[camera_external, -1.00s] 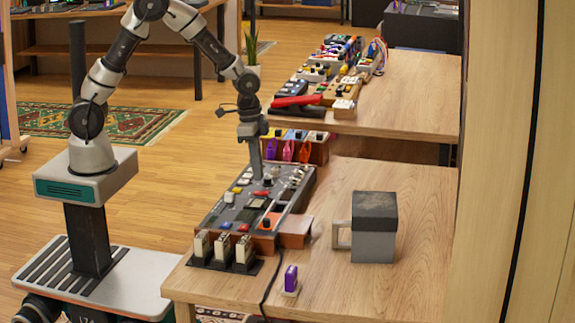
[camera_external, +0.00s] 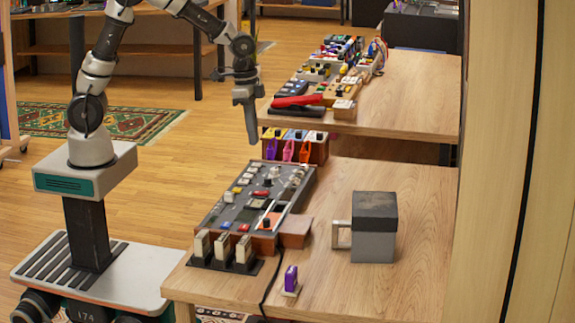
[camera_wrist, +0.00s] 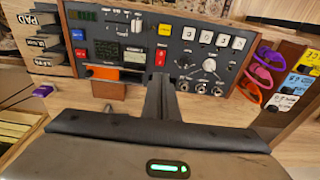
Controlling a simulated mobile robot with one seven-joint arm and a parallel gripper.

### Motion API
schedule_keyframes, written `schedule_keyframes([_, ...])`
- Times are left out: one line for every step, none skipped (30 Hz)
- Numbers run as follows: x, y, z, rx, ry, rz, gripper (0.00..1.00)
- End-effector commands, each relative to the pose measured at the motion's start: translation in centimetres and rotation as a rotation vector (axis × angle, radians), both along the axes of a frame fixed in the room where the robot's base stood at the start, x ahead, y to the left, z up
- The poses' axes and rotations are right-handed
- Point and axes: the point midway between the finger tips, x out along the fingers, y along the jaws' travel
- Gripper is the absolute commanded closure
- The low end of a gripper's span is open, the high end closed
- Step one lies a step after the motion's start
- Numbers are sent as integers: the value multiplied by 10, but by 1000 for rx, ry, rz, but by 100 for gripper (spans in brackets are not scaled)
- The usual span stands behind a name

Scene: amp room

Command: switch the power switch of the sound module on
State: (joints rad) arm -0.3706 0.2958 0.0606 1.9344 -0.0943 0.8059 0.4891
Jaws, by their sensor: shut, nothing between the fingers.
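The sound module (camera_external: 247,222) is a dark panel with wooden ends, lying on the front table. The wrist view shows its panel (camera_wrist: 133,29) with buttons, knobs, small displays and sliders.
Three pale upright blocks (camera_external: 220,249) stand at the module's near end. Coloured clips (camera_external: 289,150) hang beyond the module. The table's right part is mostly clear.

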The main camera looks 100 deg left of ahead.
Motion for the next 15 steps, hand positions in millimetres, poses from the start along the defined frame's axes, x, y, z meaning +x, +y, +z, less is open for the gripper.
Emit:
schedule_keyframes([4, 0, -4, 1, -3, -1, 100])
schedule_keyframes([6, 0, -5, 1, -4, -2, 100])
schedule_keyframes([9, 1, -5, 1, -4, -2, 100])
schedule_keyframes([12, 1, -5, 2, -5, -2, 100])
schedule_keyframes([13, 1, -5, 2, -5, -2, 100])
schedule_keyframes([15, 1, -3, 2, -5, -1, 100])
schedule_keyframes([15, 1, -1, 2, -5, -1, 100])
schedule_keyframes([15, 1, 1, 2, -4, -1, 100])
schedule_keyframes([15, 1, 2, 2, -4, 0, 100])
schedule_keyframes([15, 1, 2, 2, -3, 0, 100])
schedule_keyframes([15, 1, 1, 2, -3, 0, 100])
schedule_keyframes([15, 1, 1, 1, -3, -1, 100])
schedule_keyframes([15, 1, 1, 1, -3, -1, 100])
schedule_keyframes([15, 1, 1, 1, -3, -1, 100])
schedule_keyframes([15, 1, 0, 1, -3, 0, 100])
